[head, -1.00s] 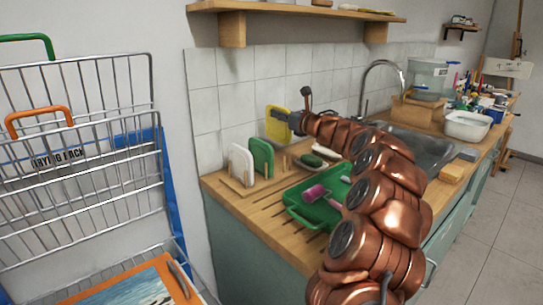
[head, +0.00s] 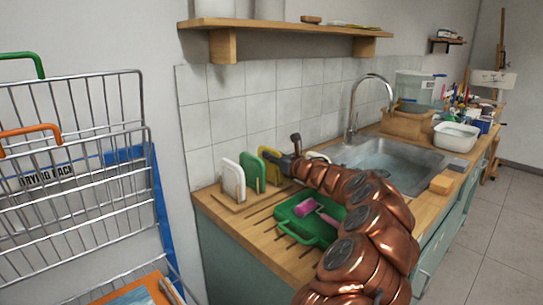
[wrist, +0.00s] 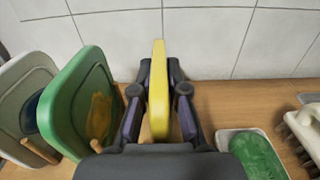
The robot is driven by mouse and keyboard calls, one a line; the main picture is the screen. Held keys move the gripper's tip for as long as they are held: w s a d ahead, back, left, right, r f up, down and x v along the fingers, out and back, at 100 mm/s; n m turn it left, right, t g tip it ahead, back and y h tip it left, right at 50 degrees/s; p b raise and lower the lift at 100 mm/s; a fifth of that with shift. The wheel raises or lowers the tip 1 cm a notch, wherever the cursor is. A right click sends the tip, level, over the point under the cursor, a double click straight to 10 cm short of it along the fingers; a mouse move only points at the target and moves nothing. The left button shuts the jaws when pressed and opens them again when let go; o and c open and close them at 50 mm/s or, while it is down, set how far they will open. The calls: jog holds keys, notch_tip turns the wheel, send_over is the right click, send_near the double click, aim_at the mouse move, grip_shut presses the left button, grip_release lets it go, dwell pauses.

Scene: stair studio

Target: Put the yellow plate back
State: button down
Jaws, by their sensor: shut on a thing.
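My gripper (head: 285,164) is shut on the yellow plate (head: 270,155), which stands upright behind the green plate (head: 247,168). In the wrist view the yellow plate (wrist: 159,95) shows edge-on between my two fingers (wrist: 159,75), over the wooden counter. The green plate (wrist: 85,100) stands to its left with a gap between them. The white plate (head: 231,180) is further left, also upright, in the wooden peg rack (head: 238,204).
A green tray (head: 290,228) with a pink roller (head: 306,207) lies in front on the counter. In the wrist view a white dish with a green pad (wrist: 250,155) and a brush (wrist: 305,125) lie right. The tiled wall (head: 230,115) is close behind.

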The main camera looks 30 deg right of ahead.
jog(key=shift+f+b, duration=0.15)
jog(key=shift+b, duration=0.3)
jog(key=c, duration=1.2)
grip_release()
jog(key=s+d+b, duration=0.1)
jog(key=s, duration=1.1)
jog(key=shift+d+r+b, duration=0.2)
jog(key=shift+d+b, duration=0.1)
jog(key=shift+d, duration=0.05)
